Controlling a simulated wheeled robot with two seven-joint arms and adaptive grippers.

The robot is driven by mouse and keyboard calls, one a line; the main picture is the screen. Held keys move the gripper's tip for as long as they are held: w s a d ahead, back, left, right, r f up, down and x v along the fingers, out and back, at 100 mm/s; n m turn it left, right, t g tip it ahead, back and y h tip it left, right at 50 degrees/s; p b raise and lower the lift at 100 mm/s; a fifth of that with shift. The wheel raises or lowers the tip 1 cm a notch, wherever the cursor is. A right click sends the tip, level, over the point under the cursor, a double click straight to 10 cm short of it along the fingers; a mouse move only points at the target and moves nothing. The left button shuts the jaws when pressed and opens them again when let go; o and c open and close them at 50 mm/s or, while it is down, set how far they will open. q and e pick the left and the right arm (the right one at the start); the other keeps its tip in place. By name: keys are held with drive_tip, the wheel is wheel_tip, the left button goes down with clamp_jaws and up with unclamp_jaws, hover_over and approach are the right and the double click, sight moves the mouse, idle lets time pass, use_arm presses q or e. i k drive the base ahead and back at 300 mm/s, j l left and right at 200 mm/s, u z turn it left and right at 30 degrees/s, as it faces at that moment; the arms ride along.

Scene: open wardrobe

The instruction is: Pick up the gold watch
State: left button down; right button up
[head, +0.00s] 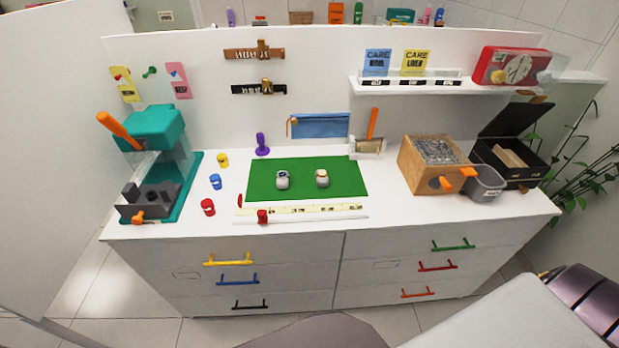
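Two small watches rest on a green mat (262,194) in the middle of the white countertop. The right watch (321,178) shows a gold-brown tint around its top and is probably the gold one. The left watch (282,180) looks silver-grey. Both are too small to see in detail. Neither of my grippers can be made out in the head view, and nothing touches the watches.
Small yellow (222,160), blue (215,181) and red (208,207) pieces stand left of the mat, near a teal machine (152,128). A ruler (300,210) lies in front. A wooden box (415,172) and grey bin (487,185) stand right.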

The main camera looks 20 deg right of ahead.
sight(322, 179)
drive_tip(key=i+j, duration=0.1)
drive_tip(key=j, duration=0.3)
drive_tip(key=i+j+z, duration=0.1)
drive_tip(key=j, duration=0.3)
drive_tip(key=i+j, duration=0.15)
drive_tip(key=j, duration=0.2)
drive_tip(key=z, duration=0.05)
